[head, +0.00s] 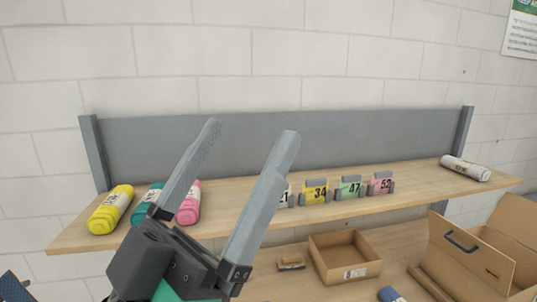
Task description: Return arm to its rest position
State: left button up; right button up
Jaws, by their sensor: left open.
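My left gripper (250,138) is raised in front of the shelf in the head view. Its two long grey fingers are spread apart, open, with nothing between them. The fingers point up and to the right, and they hide part of the shelf and of the bottles behind. My right gripper does not show.
A wooden shelf (418,184) holds yellow (111,209), teal (147,204) and pink (189,203) bottles, several numbered cards (314,190) and a white bottle (465,168). Below are an open cardboard tray (346,273), a small brown block (291,262) and a larger box (470,250).

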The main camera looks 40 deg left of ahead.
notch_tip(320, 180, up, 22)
jog(key=p, duration=2.1)
